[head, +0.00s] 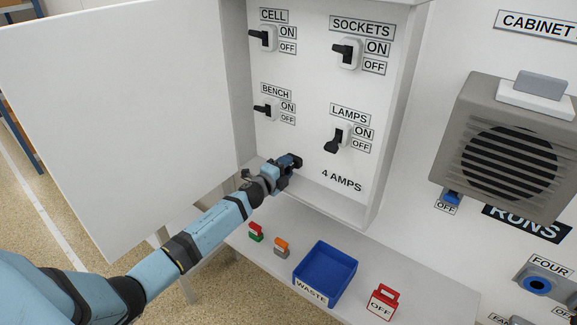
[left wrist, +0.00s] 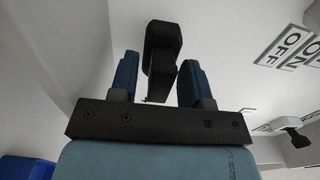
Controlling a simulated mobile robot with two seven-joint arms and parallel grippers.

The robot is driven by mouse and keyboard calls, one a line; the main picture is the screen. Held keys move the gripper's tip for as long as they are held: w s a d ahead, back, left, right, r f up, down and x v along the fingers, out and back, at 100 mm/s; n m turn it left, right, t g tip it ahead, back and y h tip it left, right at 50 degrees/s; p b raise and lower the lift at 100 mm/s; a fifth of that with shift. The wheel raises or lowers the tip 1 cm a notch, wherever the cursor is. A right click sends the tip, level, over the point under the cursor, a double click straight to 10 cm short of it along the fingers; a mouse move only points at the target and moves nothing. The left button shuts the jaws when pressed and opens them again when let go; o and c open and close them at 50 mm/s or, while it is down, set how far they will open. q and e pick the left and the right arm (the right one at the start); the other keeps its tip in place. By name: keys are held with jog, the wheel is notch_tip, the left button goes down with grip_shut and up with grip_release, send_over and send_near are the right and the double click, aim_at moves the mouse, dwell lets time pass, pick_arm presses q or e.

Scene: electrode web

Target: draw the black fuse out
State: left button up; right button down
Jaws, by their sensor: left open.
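The black fuse (left wrist: 162,50) sits on the white back wall of the open cabinet and shows between my left fingers in the left wrist view. In the head view only a dark part of it (head: 296,162) shows past the fingers, low in the cabinet, left of the "4 AMPS" label (head: 341,181). My left gripper (head: 287,161) is open, with a blue finger on each side of the fuse; the left wrist view shows the fingers (left wrist: 158,78) with gaps to it. My right gripper is not in view.
Several black-handled switches, such as the lamps switch (head: 337,139), are above. The open white door (head: 110,110) stands left.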

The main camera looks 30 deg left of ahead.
pick_arm(q)
grip_shut()
jog(key=shift+s+a, duration=0.1)
jog(key=shift+s, duration=0.6)
dwell(0.5)
jog(key=shift+s+a+p, duration=0.1)
jog(key=shift+s+p, duration=0.4)
jog(key=shift+s, duration=0.85)
